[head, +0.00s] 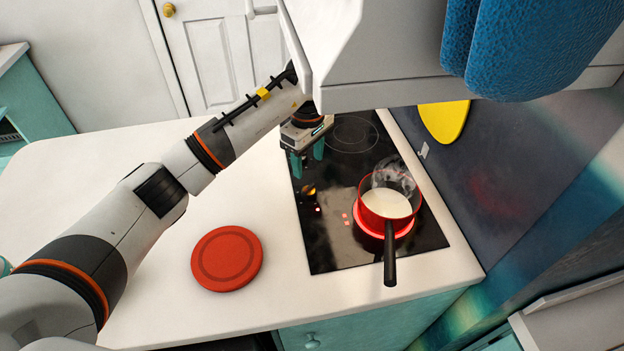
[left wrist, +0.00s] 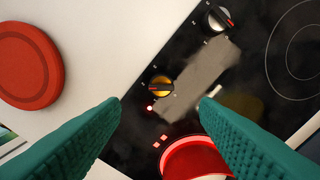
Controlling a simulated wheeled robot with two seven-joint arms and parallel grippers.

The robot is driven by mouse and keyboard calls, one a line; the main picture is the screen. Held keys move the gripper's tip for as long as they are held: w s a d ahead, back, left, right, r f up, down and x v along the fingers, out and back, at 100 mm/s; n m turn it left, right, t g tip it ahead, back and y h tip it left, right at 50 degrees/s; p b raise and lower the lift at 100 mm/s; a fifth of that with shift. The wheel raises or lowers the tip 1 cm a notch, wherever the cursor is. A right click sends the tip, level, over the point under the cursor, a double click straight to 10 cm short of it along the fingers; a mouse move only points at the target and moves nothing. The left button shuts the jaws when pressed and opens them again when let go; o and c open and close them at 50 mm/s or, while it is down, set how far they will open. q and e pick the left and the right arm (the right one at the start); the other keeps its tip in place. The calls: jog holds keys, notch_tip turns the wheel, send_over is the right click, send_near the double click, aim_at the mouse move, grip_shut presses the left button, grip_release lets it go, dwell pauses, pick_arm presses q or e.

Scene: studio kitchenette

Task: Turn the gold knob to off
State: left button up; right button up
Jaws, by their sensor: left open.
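The gold knob (head: 308,190) is on the left side of the black cooktop (head: 330,245). My left gripper (head: 308,166) is open above the cooktop, a little behind the knob in the head view. In the left wrist view its teal fingers (left wrist: 160,106) stand apart, with the knob between and beyond their tips. No contact shows. My right gripper is not in view.
A red saucepan (head: 386,204) of steaming white liquid stands on a glowing burner, its black handle (head: 390,255) pointing toward the front. A silver knob (left wrist: 218,18) is near the gold one. A red round mat (head: 226,258) lies on the white counter. A range hood (head: 385,50) overhangs the back.

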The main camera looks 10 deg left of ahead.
aim_at(309, 187)
pick_arm(q)
notch_tip(309, 187, down, 9)
jog(key=shift+r+p, duration=0.15)
jog(key=shift+p, duration=1.1)
jog(key=shift+w+f, duration=0.1)
jog(key=shift+f, duration=0.25)
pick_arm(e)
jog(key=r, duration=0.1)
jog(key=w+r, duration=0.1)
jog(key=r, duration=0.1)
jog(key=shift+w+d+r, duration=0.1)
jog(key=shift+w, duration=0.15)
pick_arm(q)
jog(key=shift+c, duration=0.4)
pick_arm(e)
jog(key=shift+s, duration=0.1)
pick_arm(q)
jog(key=c, duration=0.9)
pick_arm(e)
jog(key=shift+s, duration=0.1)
